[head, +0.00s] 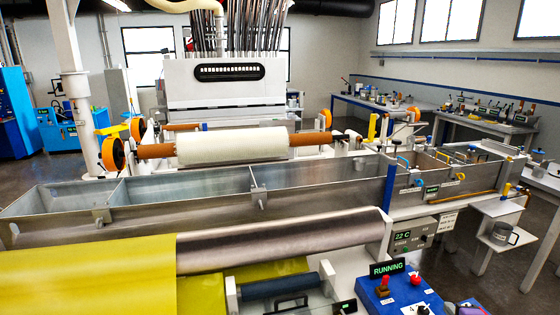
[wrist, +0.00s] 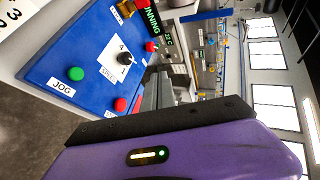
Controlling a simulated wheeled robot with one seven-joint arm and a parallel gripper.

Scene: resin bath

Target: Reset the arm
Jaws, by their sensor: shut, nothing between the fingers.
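My gripper (wrist: 165,88) shows in the wrist view, with its purple housing and black bar filling the lower part of the picture. Its grey fingers are shut with nothing between them. It is close to a blue control panel (wrist: 60,52), apart from it as far as I can tell. The panel carries a green JOG button (wrist: 76,74), a black selector knob (wrist: 124,58) and a red button (wrist: 120,104). In the head view the blue panel (head: 372,299) is at the bottom right, and a small purple part beside it is probably my gripper.
A RUNNING sign (head: 387,268) is lit behind the panel. A long metal resin bath (head: 190,188) crosses the middle, with a steel roller (head: 285,240) and yellow sheet (head: 85,285) in front. A small side shelf (head: 498,206) holds a grey mug (head: 500,233).

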